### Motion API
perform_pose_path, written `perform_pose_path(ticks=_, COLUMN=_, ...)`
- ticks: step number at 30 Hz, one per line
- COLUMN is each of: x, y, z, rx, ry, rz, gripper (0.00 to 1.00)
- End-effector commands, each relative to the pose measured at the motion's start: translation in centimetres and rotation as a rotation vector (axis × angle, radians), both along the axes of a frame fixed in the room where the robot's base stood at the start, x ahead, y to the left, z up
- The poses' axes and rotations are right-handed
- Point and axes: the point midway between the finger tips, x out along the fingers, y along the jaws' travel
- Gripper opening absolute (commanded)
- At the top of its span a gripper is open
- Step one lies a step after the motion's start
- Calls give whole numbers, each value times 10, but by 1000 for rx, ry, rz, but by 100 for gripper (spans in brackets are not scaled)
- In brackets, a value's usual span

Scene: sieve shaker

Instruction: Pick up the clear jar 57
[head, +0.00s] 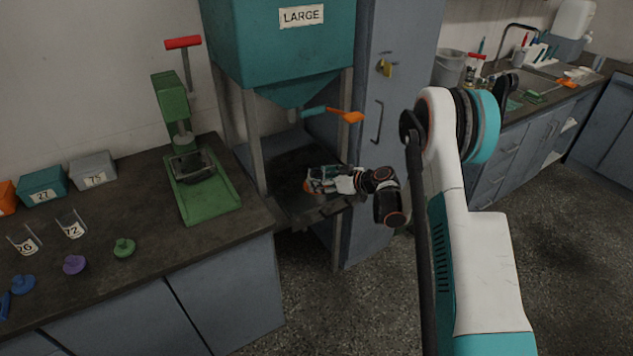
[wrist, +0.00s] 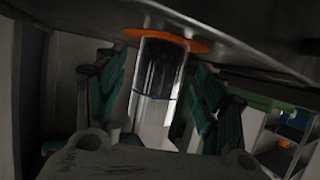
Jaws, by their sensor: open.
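In the wrist view a clear jar (wrist: 158,85) stands between my gripper's teal fingers. It has an orange disc at its upper end in the picture, close against a dark slab, and its lower part looks pale. No number on it can be read, so I cannot confirm that it is jar 57. My gripper (wrist: 160,100) is open, with a finger on each side of the jar; contact cannot be told. In the head view my gripper (head: 335,180) is low under the teal hopper, over a dark shelf, and largely hides what is there.
The teal hopper (head: 280,40) marked LARGE hangs above, with frame legs (head: 254,145) around the shelf. A grey locker (head: 385,100) stands to the right. On the left counter are a green press (head: 205,195), clear jars 76 (head: 25,243) and 72 (head: 72,228), and coloured knobs (head: 124,248).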

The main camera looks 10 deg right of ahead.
Motion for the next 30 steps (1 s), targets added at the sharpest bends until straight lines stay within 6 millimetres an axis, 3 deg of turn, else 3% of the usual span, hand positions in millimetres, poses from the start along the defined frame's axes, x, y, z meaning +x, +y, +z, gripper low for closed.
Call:
perform_pose_path(ticks=4, x=13, y=11, z=-9, rx=-1, ry=-1, rz=0, gripper=63)
perform_pose_path(ticks=11, x=14, y=11, z=-7, rx=0, ry=0, rz=-1, gripper=63)
perform_pose_path(ticks=18, x=13, y=11, z=-7, rx=0, ry=0, rz=0, gripper=12)
perform_pose_path(ticks=21, x=13, y=11, z=-7, rx=1, ry=-1, rz=0, gripper=7)
perform_pose_path(ticks=30, x=13, y=11, z=-3, rx=1, ry=-1, rz=0, gripper=7)
